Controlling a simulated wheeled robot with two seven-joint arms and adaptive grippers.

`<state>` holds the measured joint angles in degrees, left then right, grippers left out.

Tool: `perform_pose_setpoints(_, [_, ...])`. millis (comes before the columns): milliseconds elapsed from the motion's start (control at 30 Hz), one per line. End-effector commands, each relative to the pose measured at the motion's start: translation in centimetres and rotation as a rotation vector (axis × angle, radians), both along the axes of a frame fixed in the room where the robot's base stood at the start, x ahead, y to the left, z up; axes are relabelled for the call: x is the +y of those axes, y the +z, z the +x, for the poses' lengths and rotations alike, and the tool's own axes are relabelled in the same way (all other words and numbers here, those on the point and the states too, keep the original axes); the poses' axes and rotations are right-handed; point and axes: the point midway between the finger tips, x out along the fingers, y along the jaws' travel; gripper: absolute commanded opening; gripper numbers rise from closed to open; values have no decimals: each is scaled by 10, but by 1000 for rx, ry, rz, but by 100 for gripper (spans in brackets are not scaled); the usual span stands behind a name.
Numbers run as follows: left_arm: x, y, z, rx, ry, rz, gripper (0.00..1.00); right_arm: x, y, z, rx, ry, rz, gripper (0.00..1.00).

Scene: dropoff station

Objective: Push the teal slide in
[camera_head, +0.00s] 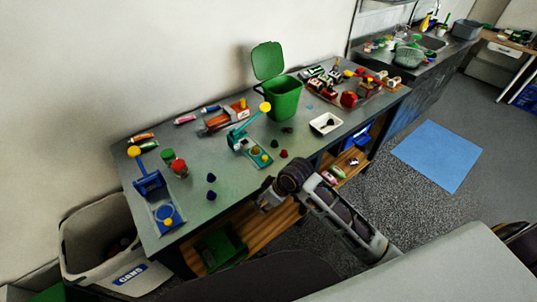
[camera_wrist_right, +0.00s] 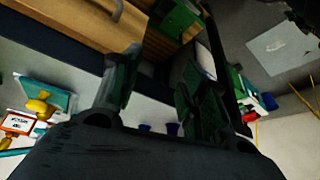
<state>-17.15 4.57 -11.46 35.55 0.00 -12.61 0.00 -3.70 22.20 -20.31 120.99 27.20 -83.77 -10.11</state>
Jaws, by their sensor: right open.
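The teal device (camera_head: 236,139) stands on the grey table, with a raised lever ending in a yellow ball. Its teal slide (camera_head: 258,158) extends toward the table's front edge and carries a yellow knob. In the right wrist view a teal part with a yellow knob (camera_wrist_right: 38,108) shows at the left edge, outside my fingers. My right gripper (camera_head: 266,201) is at the table's front edge, in front of the slide and apart from it. In the right wrist view its two fingers (camera_wrist_right: 160,95) are spread with nothing between them. My left gripper is not in view.
A similar blue device (camera_head: 149,181) stands at the table's left end. Small dark blue pieces (camera_head: 211,178) and dark red pieces (camera_head: 284,153) lie near the slide. A green bin (camera_head: 284,102) and a white dish (camera_head: 325,124) stand further right. A CANS crate (camera_head: 88,235) stands left on the floor.

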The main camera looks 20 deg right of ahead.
Motion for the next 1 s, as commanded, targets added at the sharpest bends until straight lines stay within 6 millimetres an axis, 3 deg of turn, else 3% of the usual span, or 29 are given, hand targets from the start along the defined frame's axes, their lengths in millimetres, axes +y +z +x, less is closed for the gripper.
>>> perform_pose_setpoints(567, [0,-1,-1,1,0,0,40,4,33,42,-19,210,-19,44])
perform_pose_setpoints(1000, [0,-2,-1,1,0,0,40,-18,66,81,-15,335,-47,44])
